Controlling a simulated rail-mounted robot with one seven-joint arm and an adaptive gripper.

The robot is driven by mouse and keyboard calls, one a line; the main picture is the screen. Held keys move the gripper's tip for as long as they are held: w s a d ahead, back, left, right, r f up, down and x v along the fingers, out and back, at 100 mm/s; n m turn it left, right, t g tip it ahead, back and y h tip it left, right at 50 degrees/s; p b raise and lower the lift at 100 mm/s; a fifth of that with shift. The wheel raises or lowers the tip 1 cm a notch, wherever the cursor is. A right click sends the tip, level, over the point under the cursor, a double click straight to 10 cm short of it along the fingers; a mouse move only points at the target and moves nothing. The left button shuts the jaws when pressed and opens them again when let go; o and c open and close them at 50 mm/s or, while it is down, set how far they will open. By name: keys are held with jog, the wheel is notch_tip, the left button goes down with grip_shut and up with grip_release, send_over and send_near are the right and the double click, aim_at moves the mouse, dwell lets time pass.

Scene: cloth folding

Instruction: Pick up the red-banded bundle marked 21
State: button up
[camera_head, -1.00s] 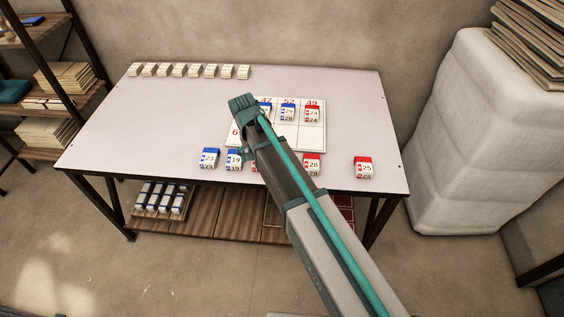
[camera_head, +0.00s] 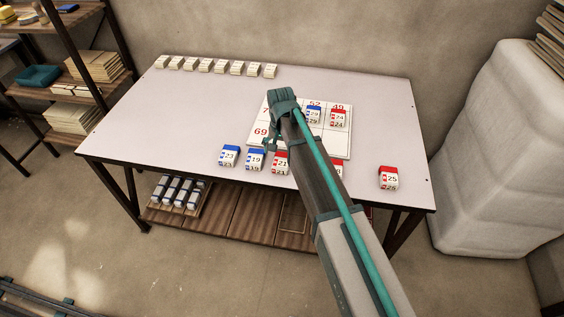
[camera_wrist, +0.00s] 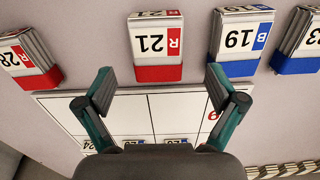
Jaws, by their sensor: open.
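The red-banded bundle marked 21 (camera_head: 281,163) stands in the front row on the white table, just below the numbered board and partly beside my arm. In the wrist view, the bundle marked 21 (camera_wrist: 156,45) appears upside down, with its red band facing my gripper. My gripper (camera_wrist: 160,90) is open and empty. Its two fingers lie over the board's edge, apart from the bundle, which is above the gap between them in the picture. In the head view, my gripper (camera_head: 270,138) is largely hidden by its own wrist.
Blue-banded bundle 19 (camera_wrist: 240,40) is close beside 21; blue 23 (camera_head: 229,156) is beyond it. Red 28 (camera_wrist: 28,58) is on the other side, and red 25 (camera_head: 388,178) stands apart. The board (camera_head: 342,142) holds several bundles. White blocks (camera_head: 221,66) line the back edge.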

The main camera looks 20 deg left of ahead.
aim_at(282, 160)
jog(key=shift+d+f+p, duration=0.15)
jog(key=shift+f+p, duration=0.4)
jog(key=shift+f, duration=1.8)
jog(key=shift+c, duration=0.4)
jog(key=c, duration=1.2)
jog(key=shift+r, duration=0.2)
